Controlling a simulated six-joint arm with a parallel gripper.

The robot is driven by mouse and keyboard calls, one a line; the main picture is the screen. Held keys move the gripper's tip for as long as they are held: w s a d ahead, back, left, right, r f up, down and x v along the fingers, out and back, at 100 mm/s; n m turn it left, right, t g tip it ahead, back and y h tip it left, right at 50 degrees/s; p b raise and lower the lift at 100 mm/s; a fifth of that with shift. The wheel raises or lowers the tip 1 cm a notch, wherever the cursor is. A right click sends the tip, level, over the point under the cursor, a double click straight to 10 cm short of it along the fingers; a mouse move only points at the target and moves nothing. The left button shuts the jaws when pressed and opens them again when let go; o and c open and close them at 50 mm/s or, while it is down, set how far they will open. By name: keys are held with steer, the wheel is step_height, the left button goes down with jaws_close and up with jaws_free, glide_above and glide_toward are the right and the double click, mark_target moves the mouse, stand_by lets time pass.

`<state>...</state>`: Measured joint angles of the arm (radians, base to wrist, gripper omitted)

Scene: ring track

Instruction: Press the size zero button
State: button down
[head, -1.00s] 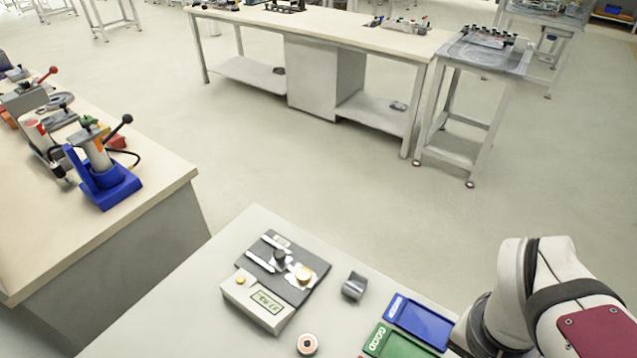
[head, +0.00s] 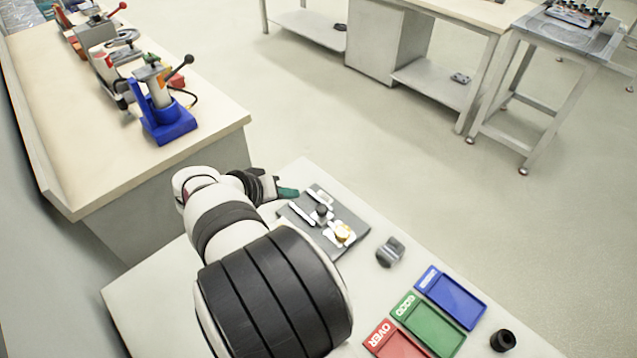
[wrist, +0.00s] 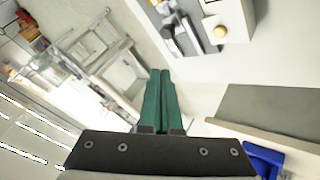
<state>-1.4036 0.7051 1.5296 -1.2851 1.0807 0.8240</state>
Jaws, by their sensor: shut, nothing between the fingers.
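My gripper (head: 291,192) has teal fingers and is at the plate's left edge in the head view. In the wrist view the fingers (wrist: 160,72) are together and empty, with the button up and to the right, apart from them.
A grey curved block (head: 391,251) stands right of the plate. Red (head: 396,345), green (head: 428,325) and blue (head: 452,297) trays lie further right, with a black ring (head: 503,340) beside them. A bench with a blue press (head: 165,122) stands at the left.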

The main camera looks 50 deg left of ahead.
steer(key=shift+s+a+f+n+y, duration=0.2)
steer(key=shift+s+a, duration=0.3)
steer(key=shift+a, duration=0.1)
steer(key=shift+s+a+f+n+y, duration=0.2)
steer(key=shift+s+a, duration=0.3)
steer(key=shift+a, duration=0.05)
steer(key=shift+f, duration=4.4)
steer(key=shift+f, duration=0.4)
steer(key=shift+f, duration=0.5)
steer(key=shift+r, duration=0.9)
